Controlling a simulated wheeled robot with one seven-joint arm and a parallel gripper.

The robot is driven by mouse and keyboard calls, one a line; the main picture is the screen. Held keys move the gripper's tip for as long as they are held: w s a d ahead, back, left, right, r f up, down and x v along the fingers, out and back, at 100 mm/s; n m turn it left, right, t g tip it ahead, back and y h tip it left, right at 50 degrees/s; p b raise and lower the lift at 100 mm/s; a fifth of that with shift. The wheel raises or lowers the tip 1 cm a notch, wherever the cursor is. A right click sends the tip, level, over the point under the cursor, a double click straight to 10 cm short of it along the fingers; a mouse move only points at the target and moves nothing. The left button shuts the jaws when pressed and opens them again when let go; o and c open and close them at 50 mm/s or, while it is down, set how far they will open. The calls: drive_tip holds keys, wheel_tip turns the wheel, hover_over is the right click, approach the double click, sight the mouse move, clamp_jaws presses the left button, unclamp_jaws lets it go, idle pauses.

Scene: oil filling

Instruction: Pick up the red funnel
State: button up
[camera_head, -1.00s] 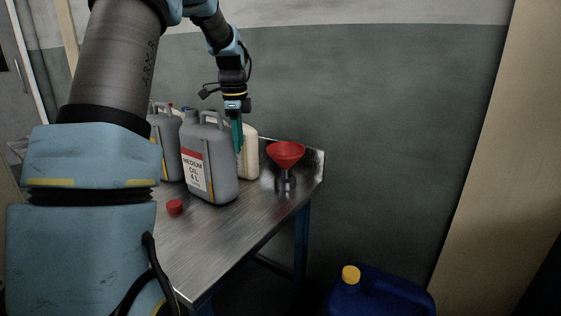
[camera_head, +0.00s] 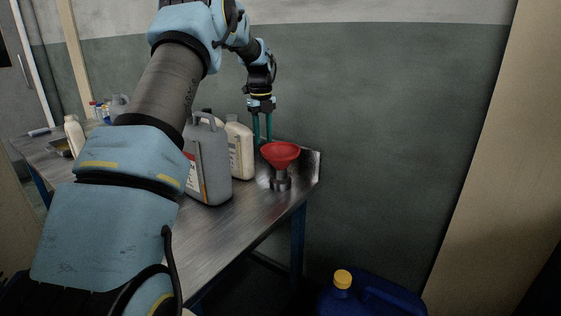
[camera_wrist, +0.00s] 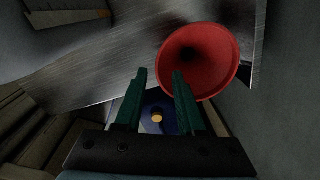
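The red funnel (camera_head: 280,154) stands upright in a small metal holder (camera_head: 281,183) near the right end of the steel table. In the wrist view the funnel (camera_wrist: 205,62) shows its wide mouth, just beyond and to the right of my fingertips. My gripper (camera_head: 262,140) points down behind and slightly left of the funnel in the head view. Its two green fingers are apart with nothing between them, as the wrist view (camera_wrist: 158,78) also shows. I cannot tell whether a finger touches the funnel's rim.
A grey oil jug (camera_head: 210,165) and a cream bottle (camera_head: 240,150) stand left of the funnel on the table (camera_head: 225,225). The wall is close behind. A blue canister (camera_head: 375,297) with a yellow cap is on the floor at right.

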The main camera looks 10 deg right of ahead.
sight(263, 148)
wheel_tip(263, 148, down, 5)
drive_tip(key=shift+a+p, duration=0.1)
drive_tip(key=shift+p, duration=0.8)
drive_tip(key=shift+c, duration=0.4)
clamp_jaws()
idle(0.3)
